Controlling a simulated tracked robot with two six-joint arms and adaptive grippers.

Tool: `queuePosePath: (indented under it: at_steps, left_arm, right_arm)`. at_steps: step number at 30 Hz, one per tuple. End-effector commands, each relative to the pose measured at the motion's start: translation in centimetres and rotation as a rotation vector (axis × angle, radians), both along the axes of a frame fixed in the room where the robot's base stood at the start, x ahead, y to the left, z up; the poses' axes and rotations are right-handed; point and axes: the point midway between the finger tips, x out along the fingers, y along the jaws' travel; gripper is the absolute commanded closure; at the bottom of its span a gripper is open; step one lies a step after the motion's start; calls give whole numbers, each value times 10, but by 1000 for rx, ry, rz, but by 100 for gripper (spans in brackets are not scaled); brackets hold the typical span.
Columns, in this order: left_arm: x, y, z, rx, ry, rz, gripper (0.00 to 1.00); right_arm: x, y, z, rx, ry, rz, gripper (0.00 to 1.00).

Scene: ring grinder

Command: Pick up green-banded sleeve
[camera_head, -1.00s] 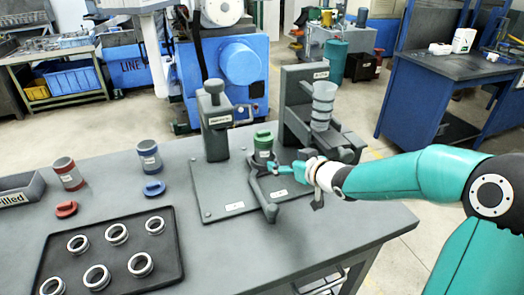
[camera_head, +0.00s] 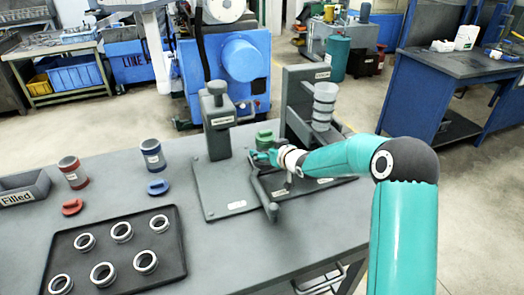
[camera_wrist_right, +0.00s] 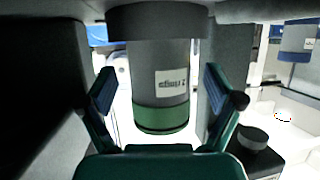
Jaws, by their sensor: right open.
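The green-banded sleeve (camera_head: 264,138) stands upright on the grey fixture plate (camera_head: 214,198); in the head view only its green top shows clearly. My right gripper (camera_head: 261,157) is at the sleeve and hides its lower part. In the right wrist view the grey sleeve (camera_wrist_right: 160,88), with a white label and green band, appears between the two spread fingers of the right gripper (camera_wrist_right: 158,90). Gaps show between the sleeve and both fingers. My left gripper is not in view.
A post fixture (camera_head: 218,120) stands left of the sleeve. A stand with clear stacked cups (camera_head: 323,105) rises close behind my right wrist.

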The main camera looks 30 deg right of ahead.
Motion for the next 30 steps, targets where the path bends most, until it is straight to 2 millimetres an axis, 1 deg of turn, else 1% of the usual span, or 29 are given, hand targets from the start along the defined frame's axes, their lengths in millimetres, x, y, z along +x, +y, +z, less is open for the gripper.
queuePosePath:
  at_steps: [1,4,11,12,14,21,22,30]
  left_arm:
    - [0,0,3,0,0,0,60]
    - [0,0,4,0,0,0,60]
    - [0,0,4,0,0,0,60]
    - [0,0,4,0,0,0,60]
    - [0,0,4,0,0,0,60]
    - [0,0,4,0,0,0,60]
    - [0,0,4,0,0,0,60]
    - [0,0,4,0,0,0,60]
  right_arm:
    - [6,0,-2,1,2,1,9]
    - [13,-1,-6,0,1,1,9]
    - [15,-1,-7,0,0,0,9]
    - [15,-1,-7,0,0,0,10]
    - [14,-1,-7,0,0,0,20]
    - [14,-1,-7,0,0,0,60]
    - [14,-1,-7,0,0,0,62]
    - [15,-1,-5,-1,-3,0,62]
